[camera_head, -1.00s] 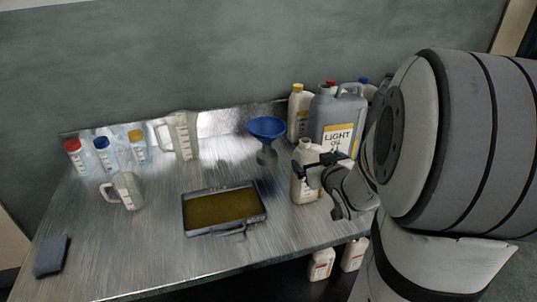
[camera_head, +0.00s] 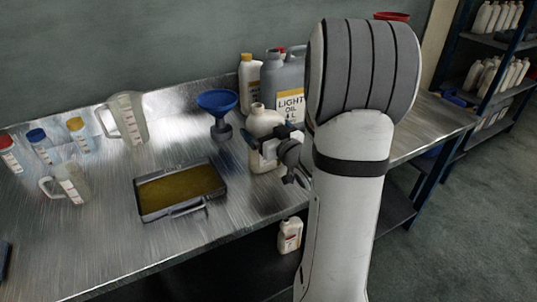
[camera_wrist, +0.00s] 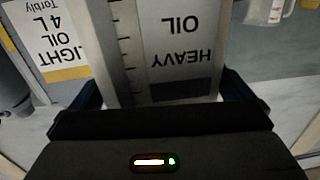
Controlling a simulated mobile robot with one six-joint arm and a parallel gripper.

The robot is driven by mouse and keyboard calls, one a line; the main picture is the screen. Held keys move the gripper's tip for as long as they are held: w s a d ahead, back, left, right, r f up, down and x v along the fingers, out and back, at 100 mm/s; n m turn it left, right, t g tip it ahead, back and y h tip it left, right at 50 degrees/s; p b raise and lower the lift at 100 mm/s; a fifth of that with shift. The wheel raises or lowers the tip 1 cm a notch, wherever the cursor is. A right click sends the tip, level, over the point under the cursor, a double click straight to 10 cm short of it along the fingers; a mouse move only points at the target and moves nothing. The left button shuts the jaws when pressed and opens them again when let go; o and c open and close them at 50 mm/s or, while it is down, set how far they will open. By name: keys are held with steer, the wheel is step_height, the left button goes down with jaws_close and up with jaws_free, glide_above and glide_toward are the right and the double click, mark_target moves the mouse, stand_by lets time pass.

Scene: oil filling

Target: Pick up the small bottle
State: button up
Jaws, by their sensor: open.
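A white bottle (camera_head: 264,126) stands upright near the right part of the metal workbench (camera_head: 165,245). In the wrist view it is the bottle (camera_wrist: 165,35) with a HEAVY OIL label, upside down in the picture and filling the space between my fingers. My gripper (camera_head: 274,146) is open at the bottle's near right side, with its fingers on either side of the bottle in the wrist view. I cannot tell whether they touch it. Small clear bottles with red, blue and yellow caps (camera_head: 78,134) stand at the far left, away from my gripper.
A grey LIGHT OIL jug (camera_head: 290,106) stands right behind the bottle. A blue funnel (camera_head: 218,101), a tray of brown liquid (camera_head: 139,203), a large measuring jug (camera_head: 131,118) and a smaller one (camera_head: 70,183) are to the left. The bench front is clear.

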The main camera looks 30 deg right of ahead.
steer(key=shift+w+a, duration=0.1)
steer(key=shift+w, duration=0.65)
steer(key=shift+c, duration=0.3)
steer(key=c, duration=1.1)
steer(key=shift+r, duration=0.25)
